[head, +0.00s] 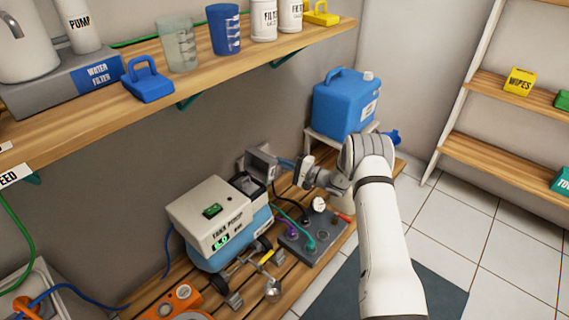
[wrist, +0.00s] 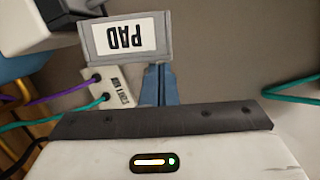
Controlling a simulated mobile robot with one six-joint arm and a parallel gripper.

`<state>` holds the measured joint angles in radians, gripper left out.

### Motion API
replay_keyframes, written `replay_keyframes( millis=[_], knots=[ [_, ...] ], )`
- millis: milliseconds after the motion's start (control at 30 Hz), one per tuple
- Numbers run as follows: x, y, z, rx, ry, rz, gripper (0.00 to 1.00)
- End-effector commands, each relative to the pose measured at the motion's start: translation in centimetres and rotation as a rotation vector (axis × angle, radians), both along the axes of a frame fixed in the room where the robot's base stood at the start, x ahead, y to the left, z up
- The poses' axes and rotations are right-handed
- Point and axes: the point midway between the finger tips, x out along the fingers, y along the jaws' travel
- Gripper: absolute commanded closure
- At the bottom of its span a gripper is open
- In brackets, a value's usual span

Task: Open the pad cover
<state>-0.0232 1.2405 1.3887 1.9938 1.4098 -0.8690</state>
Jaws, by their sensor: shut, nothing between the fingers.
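The pad cover is a grey plate (wrist: 126,39) with a white label reading "PAD", upside down in the wrist view. In the head view I take it for the grey boxy piece (head: 262,160) beside the tank pump unit (head: 215,222). My gripper (head: 281,162) reaches left to it, and its blue fingers also show in the wrist view (wrist: 156,78). The fingers are shut with nothing between them. Their tips are at the plate's lower edge and partly hidden by it; I cannot tell if they touch. How far the cover is open is unclear.
A grey box with hoses and a gauge (head: 313,235) sits below my gripper. A blue jug (head: 345,103) stands behind my arm. A loaded wooden shelf (head: 190,85) overhangs at upper left. Orange and metal items lie at the front of the slatted bench. Floor at right is clear.

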Motion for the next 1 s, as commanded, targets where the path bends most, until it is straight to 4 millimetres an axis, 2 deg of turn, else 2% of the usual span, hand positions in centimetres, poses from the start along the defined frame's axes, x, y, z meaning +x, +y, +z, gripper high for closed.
replay_keyframes(
  millis=[267,667,933,1000],
  knots=[
    [-1.0,0.8,1.4,-0.001,0.000,0.001,1.00],
    [-0.8,0.5,1.3,0.000,0.000,-0.001,1.00],
    [1.2,-1.8,0.5,0.000,-0.003,-0.003,1.00],
    [0.7,-3.3,1.4,-0.001,0.003,-0.004,1.00]
  ],
)
